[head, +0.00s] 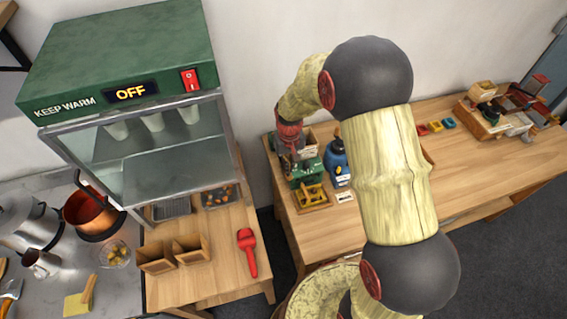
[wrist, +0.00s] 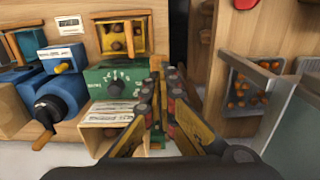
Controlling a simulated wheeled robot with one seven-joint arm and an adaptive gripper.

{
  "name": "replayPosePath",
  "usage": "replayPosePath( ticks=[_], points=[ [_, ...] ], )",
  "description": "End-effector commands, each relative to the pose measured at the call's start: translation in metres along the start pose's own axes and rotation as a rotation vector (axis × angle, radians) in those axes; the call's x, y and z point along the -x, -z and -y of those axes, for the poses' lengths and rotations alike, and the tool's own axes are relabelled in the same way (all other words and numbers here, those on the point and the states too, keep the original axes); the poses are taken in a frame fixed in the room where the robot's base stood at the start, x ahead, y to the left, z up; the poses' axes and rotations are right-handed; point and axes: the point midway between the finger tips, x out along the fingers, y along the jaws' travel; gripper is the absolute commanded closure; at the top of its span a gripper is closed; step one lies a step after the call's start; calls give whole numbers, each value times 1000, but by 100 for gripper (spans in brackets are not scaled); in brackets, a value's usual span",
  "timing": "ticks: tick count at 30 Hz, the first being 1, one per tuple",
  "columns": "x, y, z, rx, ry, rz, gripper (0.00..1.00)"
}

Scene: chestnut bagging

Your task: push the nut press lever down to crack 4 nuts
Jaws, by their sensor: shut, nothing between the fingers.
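The green nut press (head: 308,172) stands on the left end of the right-hand wooden table. In the wrist view its green body (wrist: 108,82) carries a round dark knob. A yellow-framed tray (wrist: 122,38) holding a few brown nuts adjoins the press; it also shows in the head view (head: 312,196). My gripper (wrist: 157,78) is shut and empty, right beside the press body in the wrist view. In the head view my gripper is over the back of the press and partly blends with it. I cannot make out the lever clearly, nor whether my fingers touch it.
A blue device (head: 337,163) stands right beside the press. A wooden box (wrist: 108,112) is behind it. To the left are the keep-warm cabinet (head: 125,62), reading OFF, a chestnut tray (wrist: 250,92) and a red scoop (head: 247,250). A dark gap separates the tables.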

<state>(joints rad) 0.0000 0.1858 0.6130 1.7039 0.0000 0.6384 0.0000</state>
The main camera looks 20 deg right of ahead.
Motion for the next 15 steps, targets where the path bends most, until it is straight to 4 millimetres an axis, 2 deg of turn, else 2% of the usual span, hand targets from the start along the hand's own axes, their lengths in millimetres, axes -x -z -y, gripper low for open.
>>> replayPosePath(
  ticks=[7,15],
  points=[
    [-19,0,0,0,0,1,100],
    [-20,0,0,0,0,0,100]
  ],
)
